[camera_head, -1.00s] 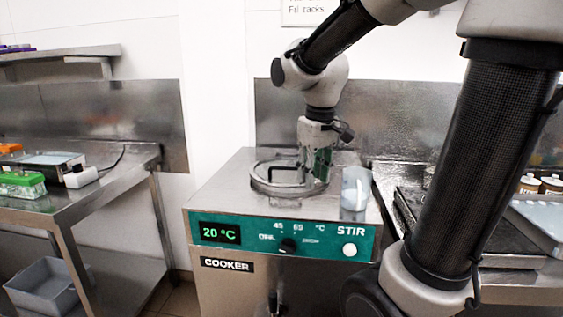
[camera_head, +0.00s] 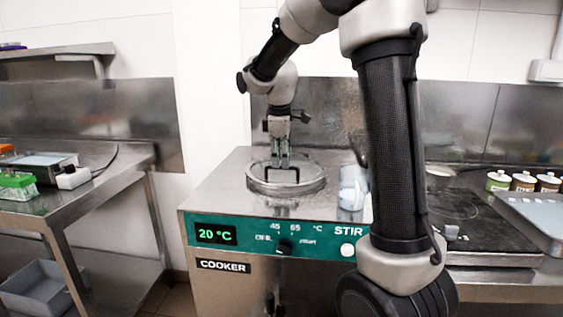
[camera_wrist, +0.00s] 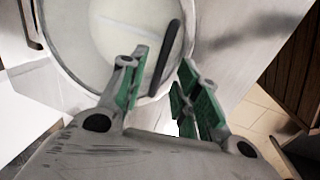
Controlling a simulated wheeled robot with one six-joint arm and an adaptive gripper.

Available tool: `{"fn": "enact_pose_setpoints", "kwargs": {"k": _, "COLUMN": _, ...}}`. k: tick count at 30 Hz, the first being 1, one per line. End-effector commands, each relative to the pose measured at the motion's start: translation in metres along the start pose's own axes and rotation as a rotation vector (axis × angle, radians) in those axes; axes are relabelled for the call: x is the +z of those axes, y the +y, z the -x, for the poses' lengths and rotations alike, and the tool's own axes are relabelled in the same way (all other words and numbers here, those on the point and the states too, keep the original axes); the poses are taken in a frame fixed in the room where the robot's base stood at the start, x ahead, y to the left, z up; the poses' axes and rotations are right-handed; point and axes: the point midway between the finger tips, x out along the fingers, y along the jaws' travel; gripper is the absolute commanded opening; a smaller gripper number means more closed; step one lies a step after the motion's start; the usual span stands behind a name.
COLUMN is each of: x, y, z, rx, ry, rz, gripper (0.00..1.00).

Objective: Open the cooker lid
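The cooker (camera_head: 225,275) is a steel box with a green front panel reading 20 °C. Its round lid (camera_head: 255,183) lies flat on top, with a dark bar handle (camera_head: 297,176). In the wrist view, the lid (camera_wrist: 115,25) is pale with a metal rim, and the handle (camera_wrist: 167,58) is a dark bar. My gripper (camera_head: 280,163) points down over the lid at the handle. In the wrist view, its green-padded fingers (camera_wrist: 164,72) are apart, with the handle's near end between the tips. No grip on the handle shows.
A translucent cup (camera_head: 352,190) stands on the cooker top, right of the lid. A hob (camera_head: 455,208) and several small jars (camera_head: 523,182) are to the right. A steel table (camera_head: 110,190) stands at the left, with a gap between it and the cooker.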

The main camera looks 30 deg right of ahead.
Motion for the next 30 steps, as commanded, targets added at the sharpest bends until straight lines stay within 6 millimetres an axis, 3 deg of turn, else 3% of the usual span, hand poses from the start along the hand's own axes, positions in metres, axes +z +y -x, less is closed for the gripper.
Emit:
{"fn": "enact_pose_setpoints", "kwargs": {"k": 4, "x": 0.000, "y": 0.000, "z": -0.014, "rx": -0.001, "ry": -0.001, "rz": -0.001, "gripper": 0.32}}
{"fn": "enact_pose_setpoints", "kwargs": {"k": 13, "x": 0.000, "y": 0.000, "z": -0.017, "rx": 0.000, "ry": 0.000, "rz": -0.001, "gripper": 0.32}}
{"fn": "enact_pose_setpoints", "kwargs": {"k": 18, "x": 0.000, "y": 0.000, "z": -0.017, "rx": 0.000, "ry": 0.000, "rz": -0.001, "gripper": 0.01}}
{"fn": "enact_pose_setpoints", "kwargs": {"k": 30, "x": 0.000, "y": 0.002, "z": -0.012, "rx": 0.002, "ry": 0.001, "rz": -0.002, "gripper": 0.00}}
